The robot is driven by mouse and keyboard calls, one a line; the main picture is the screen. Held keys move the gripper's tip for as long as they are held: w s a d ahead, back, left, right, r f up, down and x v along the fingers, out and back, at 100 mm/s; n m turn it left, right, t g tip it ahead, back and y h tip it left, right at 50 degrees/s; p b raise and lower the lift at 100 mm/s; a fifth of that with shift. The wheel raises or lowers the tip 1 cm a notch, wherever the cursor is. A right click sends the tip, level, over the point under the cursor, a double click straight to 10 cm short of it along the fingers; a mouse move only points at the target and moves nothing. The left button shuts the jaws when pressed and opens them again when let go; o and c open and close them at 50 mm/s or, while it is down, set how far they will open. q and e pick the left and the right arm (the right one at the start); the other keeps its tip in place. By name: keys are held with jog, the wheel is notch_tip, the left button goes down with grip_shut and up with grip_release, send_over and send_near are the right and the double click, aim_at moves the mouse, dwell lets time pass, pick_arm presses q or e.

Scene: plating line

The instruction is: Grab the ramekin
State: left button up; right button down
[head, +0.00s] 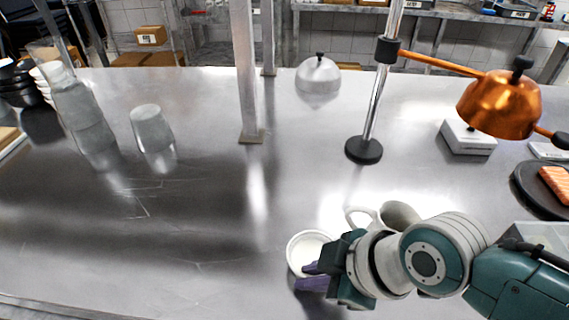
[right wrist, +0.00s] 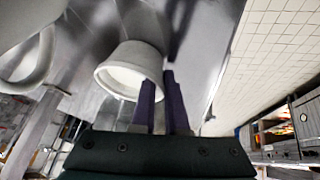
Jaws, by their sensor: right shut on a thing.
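The ramekin (head: 296,262) is a small white round cup at the lower middle of the head view. It also shows in the right wrist view (right wrist: 128,55), tilted in that picture, beside the purple fingers. My right gripper (head: 314,276) is shut on the ramekin, with its purple fingers at the near right side of the rim; in the right wrist view the fingers (right wrist: 166,100) show against the cup's edge. Part of the ramekin is hidden behind the fingers. I cannot tell whether it is clear of the steel counter (head: 200,220). My left gripper is not in view.
A white mug or jug (head: 397,214) stands just behind my right wrist. A copper heat lamp (head: 500,103) hangs at the right from a pole with a black base (head: 364,150). Upturned clear containers (head: 152,128) stand at left. The counter's left middle is clear.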

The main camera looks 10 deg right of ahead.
jog(key=shift+r, duration=0.15)
jog(key=shift+r+p, duration=0.5)
jog(key=shift+r, duration=0.45)
notch_tip(320, 180, up, 18)
jog(key=p, duration=0.3)
jog(key=shift+f, duration=0.15)
dwell(0.4)
